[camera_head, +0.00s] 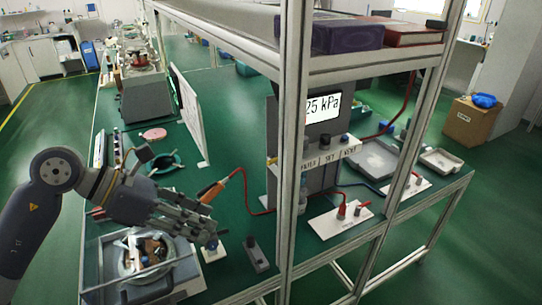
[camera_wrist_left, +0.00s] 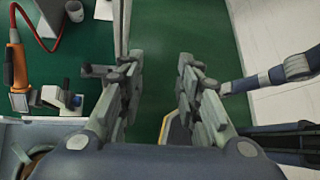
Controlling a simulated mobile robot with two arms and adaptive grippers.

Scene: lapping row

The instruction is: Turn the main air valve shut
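No label in view marks the main air valve. A small block with a blue knob and a dark lever (camera_wrist_left: 62,98) lies at the bench edge in the left wrist view; in the head view the blue-knobbed fitting (camera_head: 213,244) is just below my left fingertips, partly hidden. A white plate with a red handle (camera_head: 342,211) stands further right, near the front post. My left gripper (camera_head: 205,228) is over the front bench edge. In the left wrist view its fingers (camera_wrist_left: 158,72) are apart with only green floor between them. My right gripper cannot be made out.
A frame post (camera_head: 292,150) stands right of my left gripper. An orange-handled tool (camera_head: 212,190) on a red hose lies behind it, and a small grey box (camera_head: 256,254) lies beside it. A clear-walled box (camera_head: 135,275) sits below the wrist. A gauge (camera_head: 322,106) reads "25 kPa".

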